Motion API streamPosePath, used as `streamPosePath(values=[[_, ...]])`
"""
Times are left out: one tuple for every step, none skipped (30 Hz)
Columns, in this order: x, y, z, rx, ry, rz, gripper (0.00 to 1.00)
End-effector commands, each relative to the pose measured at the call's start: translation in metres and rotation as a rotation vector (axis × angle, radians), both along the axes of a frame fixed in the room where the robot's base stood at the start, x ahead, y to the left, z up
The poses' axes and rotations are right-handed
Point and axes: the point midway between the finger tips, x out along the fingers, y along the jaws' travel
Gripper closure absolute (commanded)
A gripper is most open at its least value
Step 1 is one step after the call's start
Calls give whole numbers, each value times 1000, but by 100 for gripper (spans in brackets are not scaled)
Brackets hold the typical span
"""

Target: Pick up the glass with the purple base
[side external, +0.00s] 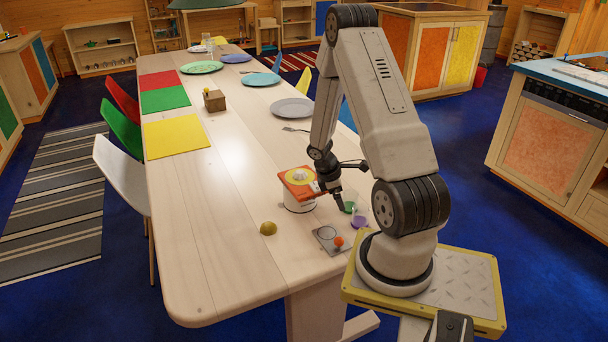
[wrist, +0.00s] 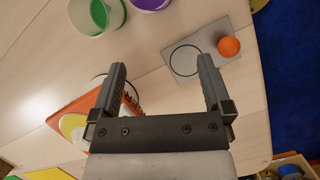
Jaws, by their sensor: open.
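The glass with the purple base (side external: 359,222) stands on the light wood table close to my arm's base. In the wrist view it is cut off by the top edge, with its purple base (wrist: 151,3) showing. A glass with a green base (wrist: 97,14) stands beside it, and it also shows in the side view (side external: 349,206). In the side view my gripper (side external: 336,201) is close to the two glasses, and the exact gap is hard to tell.
A grey plate (side external: 324,236) carries an orange ball (wrist: 229,46) and a drawn circle. A white round object (side external: 298,204) with an orange and yellow item (side external: 299,177) on top stands left of my gripper. The front left tabletop is clear.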

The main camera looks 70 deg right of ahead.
Motion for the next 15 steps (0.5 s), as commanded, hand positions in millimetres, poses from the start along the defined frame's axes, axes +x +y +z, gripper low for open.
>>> streamPosePath(values=[[-12, -8, -8, 10, 20, 4, 0], [-18, -12, -11, 15, 30, 12, 0], [-24, -16, -15, 20, 40, 18, 0], [-28, -19, -17, 22, 46, 24, 0], [-31, -21, -19, 25, 52, 28, 0], [-35, -23, -21, 29, 59, 32, 0], [-36, -24, -22, 30, 62, 35, 0], [-38, -25, -23, 31, 64, 38, 0], [-39, -26, -24, 32, 66, 40, 0], [-39, -26, -24, 32, 67, 40, 0], [-39, -26, -24, 32, 67, 41, 0], [-39, -26, -24, 32, 67, 41, 0], [-39, -26, -24, 32, 67, 41, 0], [-39, -26, -25, 32, 67, 41, 0], [-40, -26, -26, 33, 67, 41, 0]])
